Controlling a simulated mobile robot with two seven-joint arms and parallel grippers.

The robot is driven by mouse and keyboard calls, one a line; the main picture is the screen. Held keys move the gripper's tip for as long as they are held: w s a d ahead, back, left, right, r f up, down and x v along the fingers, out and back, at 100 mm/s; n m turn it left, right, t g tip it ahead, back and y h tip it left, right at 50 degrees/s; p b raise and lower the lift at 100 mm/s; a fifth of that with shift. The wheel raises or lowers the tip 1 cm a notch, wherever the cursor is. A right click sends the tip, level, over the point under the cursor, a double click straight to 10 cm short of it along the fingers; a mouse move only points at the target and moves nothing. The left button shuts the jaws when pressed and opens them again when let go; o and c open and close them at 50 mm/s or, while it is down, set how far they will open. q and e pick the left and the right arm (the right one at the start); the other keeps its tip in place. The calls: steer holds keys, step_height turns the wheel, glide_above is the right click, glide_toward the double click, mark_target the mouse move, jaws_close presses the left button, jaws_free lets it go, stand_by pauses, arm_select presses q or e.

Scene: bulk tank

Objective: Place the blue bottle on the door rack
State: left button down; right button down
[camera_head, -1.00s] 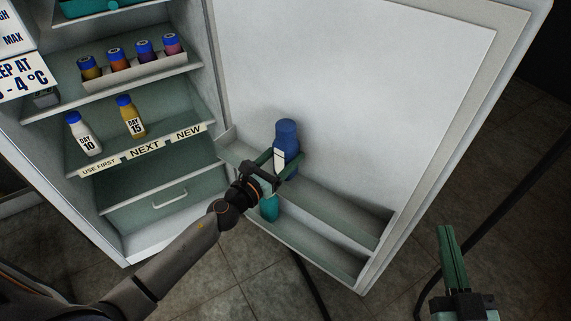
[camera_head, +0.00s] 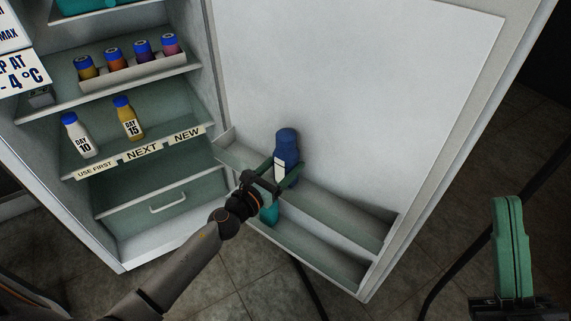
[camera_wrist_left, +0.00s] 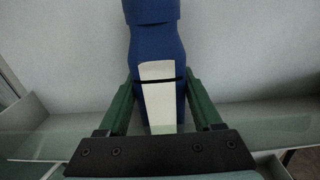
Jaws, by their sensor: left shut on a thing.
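The blue bottle (camera_head: 287,147) stands upright at the upper door rack (camera_head: 340,212), close to the door's inner wall. It has a pale label with a dark band, seen in the left wrist view (camera_wrist_left: 157,60). My left gripper (camera_head: 283,172) is shut on the bottle, with one green finger on each side of it. The bottle's base is hidden behind the gripper and the rack's front, so I cannot tell whether it touches the rack floor. My right gripper (camera_head: 509,245) is at the lower right, away from the rack, with its green fingers together and nothing seen between them.
The right part of the upper rack is empty. Fridge shelves at left hold a white bottle (camera_head: 76,136), a yellow bottle (camera_head: 128,119) and several small bottles in a tray (camera_head: 134,70).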

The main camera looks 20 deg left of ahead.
arm_select(q)
steer(key=shift+f, duration=0.15)
steer(key=shift+c, duration=0.3)
jaws_free()
